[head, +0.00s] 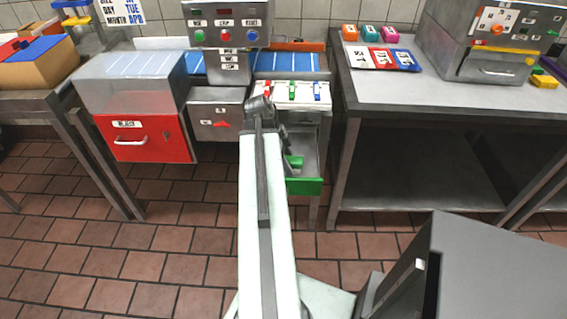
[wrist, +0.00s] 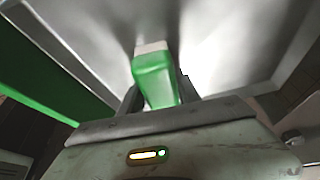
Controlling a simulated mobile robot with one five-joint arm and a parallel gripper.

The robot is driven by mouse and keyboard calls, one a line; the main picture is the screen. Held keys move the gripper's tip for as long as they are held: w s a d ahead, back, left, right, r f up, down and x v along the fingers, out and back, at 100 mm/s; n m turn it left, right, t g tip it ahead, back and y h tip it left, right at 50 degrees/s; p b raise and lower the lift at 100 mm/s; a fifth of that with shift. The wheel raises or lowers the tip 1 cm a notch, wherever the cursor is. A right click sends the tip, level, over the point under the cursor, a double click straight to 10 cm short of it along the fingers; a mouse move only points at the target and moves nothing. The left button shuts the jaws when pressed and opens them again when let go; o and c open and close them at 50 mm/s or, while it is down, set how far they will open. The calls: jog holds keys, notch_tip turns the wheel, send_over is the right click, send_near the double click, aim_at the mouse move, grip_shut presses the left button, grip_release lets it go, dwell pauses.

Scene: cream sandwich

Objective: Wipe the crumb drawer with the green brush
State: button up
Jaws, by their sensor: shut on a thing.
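My gripper (wrist: 158,92) is shut on the green brush (wrist: 153,73), whose pale bristle end points at the drawer floor. Whether the bristles touch the floor I cannot tell. In the head view the brush (head: 295,161) shows as a small green patch inside the drawer, and my arm hides part of the drawer's left side.
A red reject bin (head: 147,138) hangs to the left. Red, green and blue clips (head: 292,91) sit on a white panel above the drawer. A steel table (head: 440,105) stands to the right and a dark grey box (head: 480,265) is at front right. Tiled floor lies open at left.

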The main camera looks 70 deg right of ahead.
aim_at(296, 158)
jog(key=shift+s+d, duration=0.3)
jog(key=shift+s, duration=0.45)
jog(key=shift+s+d, duration=0.3)
jog(key=shift+s, duration=0.45)
notch_tip(296, 158, up, 6)
jog(key=p, duration=0.6)
jog(key=shift+w, duration=0.1)
notch_tip(296, 158, up, 3)
jog(key=p, duration=0.3)
jog(key=shift+r, duration=0.15)
